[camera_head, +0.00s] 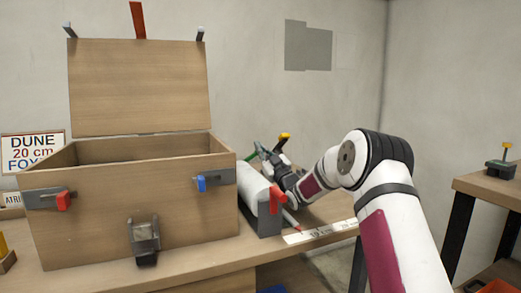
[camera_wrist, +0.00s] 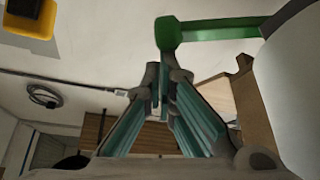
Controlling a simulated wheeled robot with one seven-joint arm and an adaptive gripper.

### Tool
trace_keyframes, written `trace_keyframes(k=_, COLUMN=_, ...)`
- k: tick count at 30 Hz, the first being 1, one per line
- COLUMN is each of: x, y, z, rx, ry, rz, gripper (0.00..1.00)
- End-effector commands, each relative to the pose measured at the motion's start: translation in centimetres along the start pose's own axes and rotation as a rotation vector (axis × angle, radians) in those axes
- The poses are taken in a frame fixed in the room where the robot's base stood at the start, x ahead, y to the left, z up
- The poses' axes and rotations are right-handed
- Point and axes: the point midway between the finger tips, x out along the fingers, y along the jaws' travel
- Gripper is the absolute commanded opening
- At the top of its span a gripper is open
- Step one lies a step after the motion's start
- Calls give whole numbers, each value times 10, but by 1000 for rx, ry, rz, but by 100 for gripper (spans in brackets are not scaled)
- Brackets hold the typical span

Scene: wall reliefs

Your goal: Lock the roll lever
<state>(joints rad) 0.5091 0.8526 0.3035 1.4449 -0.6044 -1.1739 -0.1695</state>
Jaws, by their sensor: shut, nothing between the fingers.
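A white roll (camera_head: 258,188) lies on a dark grey holder (camera_head: 264,222) on the wooden bench. A red lever (camera_head: 277,199) sits at the holder's near end. A green lever (camera_head: 250,153) shows at the far end. In the wrist view the green lever (camera_wrist: 215,30) reaches left from the pale rounded roll (camera_wrist: 295,85) and ends in a green knob. My gripper (camera_head: 264,152) is at the far end of the roll, beside the green lever. In the wrist view my gripper (camera_wrist: 158,92) is shut and empty, its tips just below the green knob; contact cannot be told.
An open wooden box (camera_head: 130,205) with red and blue side latches stands left of the roll. A yellow-topped thing (camera_head: 284,137) is just behind my gripper. Another table (camera_head: 495,188) stands at right.

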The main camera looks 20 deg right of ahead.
Motion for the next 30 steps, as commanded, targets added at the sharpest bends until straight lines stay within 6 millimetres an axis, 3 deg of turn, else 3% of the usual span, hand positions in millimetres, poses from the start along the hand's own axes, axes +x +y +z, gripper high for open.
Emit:
trace_keyframes(k=8, x=-12, y=0, z=0, rx=0, ry=-2, rz=-1, gripper=0)
trace_keyframes(k=12, x=-35, y=1, z=-1, rx=1, ry=-3, rz=0, gripper=0)
trace_keyframes(k=24, x=-111, y=17, z=-36, rx=0, ry=-1, rz=0, gripper=0)
trace_keyframes(k=30, x=-133, y=21, z=-45, rx=-1, ry=-1, rz=0, gripper=0)
